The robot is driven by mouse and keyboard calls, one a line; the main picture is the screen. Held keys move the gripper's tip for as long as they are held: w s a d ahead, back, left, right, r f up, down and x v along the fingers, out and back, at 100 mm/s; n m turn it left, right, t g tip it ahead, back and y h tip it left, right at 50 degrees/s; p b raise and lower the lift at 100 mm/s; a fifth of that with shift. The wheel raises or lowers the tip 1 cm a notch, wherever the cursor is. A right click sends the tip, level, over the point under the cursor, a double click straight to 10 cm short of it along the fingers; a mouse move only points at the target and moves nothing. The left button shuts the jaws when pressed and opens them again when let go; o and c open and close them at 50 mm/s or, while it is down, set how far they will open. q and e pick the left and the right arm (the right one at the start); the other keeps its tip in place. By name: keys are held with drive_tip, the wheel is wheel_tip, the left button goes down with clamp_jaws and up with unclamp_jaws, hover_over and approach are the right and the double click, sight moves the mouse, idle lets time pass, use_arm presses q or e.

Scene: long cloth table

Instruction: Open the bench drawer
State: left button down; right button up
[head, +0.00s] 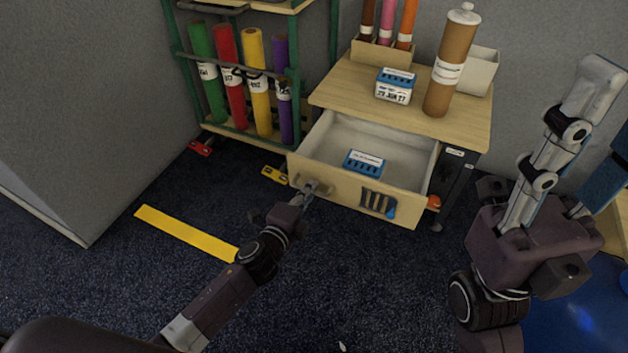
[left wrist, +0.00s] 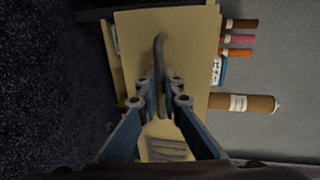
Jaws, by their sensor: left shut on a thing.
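The bench drawer (head: 352,195) is pulled out of the wooden bench (head: 340,85), and its inside shows. A blue and white labelled box (head: 364,163) lies in it. My left gripper (head: 308,192) is at the left part of the drawer front. In the left wrist view, its blue fingers (left wrist: 160,98) are shut on the grey drawer handle (left wrist: 160,48). My right gripper (head: 575,150) is raised close to the camera at the right, away from the bench. Its far finger runs out of the picture, so its opening is unclear.
On the bench top stand a brown capped tube (head: 450,62), a blue and white box (head: 394,88) and a holder with coloured tubes (head: 383,52). A green-framed rack (head: 292,75) with coloured rolls is left of it. Dark carpet in front is clear, with a yellow strip (head: 185,233).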

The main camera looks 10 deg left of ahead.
use_arm(q)
drive_tip(key=shift+s, duration=0.3)
drive_tip(key=c, duration=2.4)
unclamp_jaws()
drive_tip(key=v, duration=1.2)
